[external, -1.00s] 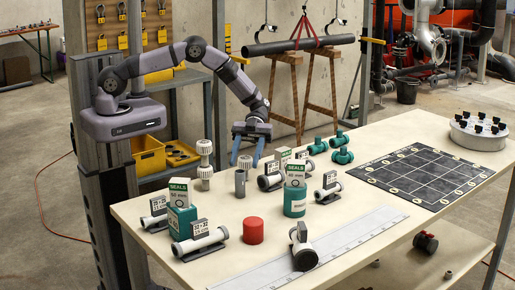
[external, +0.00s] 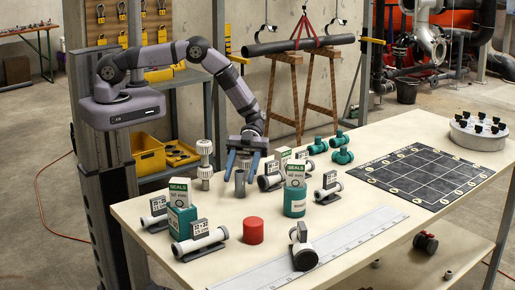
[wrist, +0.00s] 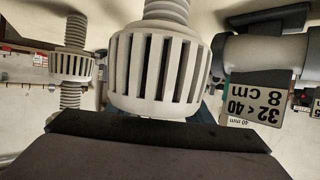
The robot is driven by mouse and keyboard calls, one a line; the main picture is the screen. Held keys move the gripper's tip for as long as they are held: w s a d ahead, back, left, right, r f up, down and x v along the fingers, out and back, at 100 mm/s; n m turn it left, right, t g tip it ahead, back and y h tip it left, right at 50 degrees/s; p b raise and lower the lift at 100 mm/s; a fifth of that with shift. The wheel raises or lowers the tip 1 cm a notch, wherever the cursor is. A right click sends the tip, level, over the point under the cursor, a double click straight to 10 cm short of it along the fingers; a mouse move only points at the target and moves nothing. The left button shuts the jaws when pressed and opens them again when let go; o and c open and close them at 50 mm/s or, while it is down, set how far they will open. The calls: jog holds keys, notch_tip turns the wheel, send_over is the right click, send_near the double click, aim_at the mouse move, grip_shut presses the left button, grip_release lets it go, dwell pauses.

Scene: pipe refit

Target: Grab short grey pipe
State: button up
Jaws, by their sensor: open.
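The short grey pipe (external: 240,186) stands upright on the table, behind the red cylinder and left of a labelled pipe fitting. My gripper (external: 242,170) is open above it, pointing down, with its blue fingers spread to either side of the pipe's top in the external view. I cannot tell whether the fingers touch it. In the wrist view my gripper's dark body fills the bottom edge and I cannot make out the grey pipe.
A white ribbed fitting (external: 205,160) stands close on the left; ribbed fittings also show in the wrist view (wrist: 160,70). A labelled pipe piece (external: 268,182) and a SEALS box (external: 295,173) stand close on the right. A red cylinder (external: 253,231) is in front.

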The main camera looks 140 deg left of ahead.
jog(key=shift+w, duration=0.1)
jog(key=c, duration=1.1)
jog(key=shift+r, duration=0.1)
